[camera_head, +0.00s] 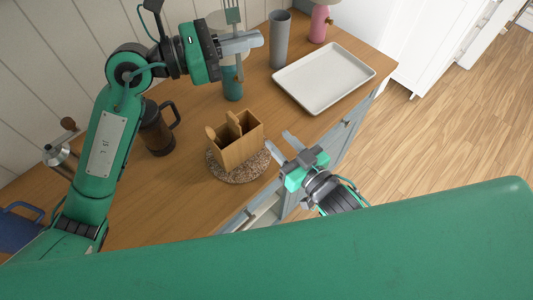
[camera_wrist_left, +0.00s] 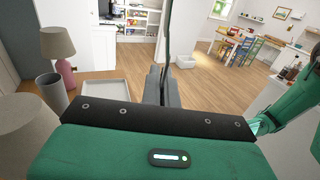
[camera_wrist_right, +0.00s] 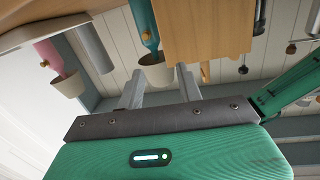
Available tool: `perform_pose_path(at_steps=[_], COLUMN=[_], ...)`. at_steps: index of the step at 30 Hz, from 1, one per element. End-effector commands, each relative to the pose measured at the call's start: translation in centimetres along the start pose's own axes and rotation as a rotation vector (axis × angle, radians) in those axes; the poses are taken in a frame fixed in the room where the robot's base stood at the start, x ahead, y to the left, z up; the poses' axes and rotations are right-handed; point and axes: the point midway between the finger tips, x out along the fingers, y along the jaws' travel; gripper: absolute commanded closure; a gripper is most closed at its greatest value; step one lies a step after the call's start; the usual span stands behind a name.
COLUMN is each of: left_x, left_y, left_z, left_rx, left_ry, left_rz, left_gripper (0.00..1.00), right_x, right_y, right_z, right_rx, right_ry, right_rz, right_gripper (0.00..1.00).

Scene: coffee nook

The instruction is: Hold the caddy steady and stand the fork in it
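The wooden caddy (camera_head: 240,153) stands on a round speckled mat (camera_head: 223,176) on the counter, with wooden utensils showing at its top. It also shows in the right wrist view (camera_wrist_right: 208,30). My left gripper (camera_head: 243,43) is shut on the green fork (camera_head: 232,14), holding it upright with tines up, above and beyond the caddy. In the left wrist view the fork (camera_wrist_left: 167,35) is a dark upright strip between the fingers. My right gripper (camera_head: 281,146) is open just right of the caddy, its fingers pointing at the caddy's side. Contact cannot be told.
A white tray (camera_head: 324,77) lies at the counter's right end. A grey cylinder (camera_head: 280,40), a pink lamp (camera_head: 319,24) and a teal lamp (camera_head: 232,84) stand at the back. A dark French press (camera_head: 156,128) stands left of the caddy. Bare counter lies between caddy and tray.

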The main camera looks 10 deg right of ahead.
Motion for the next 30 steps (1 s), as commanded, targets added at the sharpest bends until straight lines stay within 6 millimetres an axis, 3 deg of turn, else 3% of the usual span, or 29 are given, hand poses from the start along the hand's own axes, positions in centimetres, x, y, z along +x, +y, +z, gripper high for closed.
perform_pose_path(at_steps=[1,4,11,17,30], left_x=[0.0,0.0,0.0,0.0,0.0], left_y=[0.0,0.0,0.0,0.0,0.0], left_z=[0.0,0.0,0.0,0.0,0.0], left_rx=[0.0,0.0,0.0,0.0,0.0], left_ry=[0.0,0.0,0.0,0.0,0.0], left_rz=[0.0,0.0,0.0,0.0,0.0], left_gripper=[1.0,1.0,1.0,1.0,1.0], right_x=[-0.7,-1.6,-2.3,-0.5,5.9], right_y=[-2.0,-4.7,-6.9,-6.9,-7.3], right_z=[-1.0,-2.5,-4.1,-4.2,-4.5], right_rx=[-0.013,-0.042,-0.071,-0.073,-0.072], right_ry=[0.012,0.03,0.051,0.054,0.052], right_rz=[-0.017,-0.038,-0.052,-0.051,-0.052], right_gripper=[0.64,0.64,0.64,0.64,0.64])
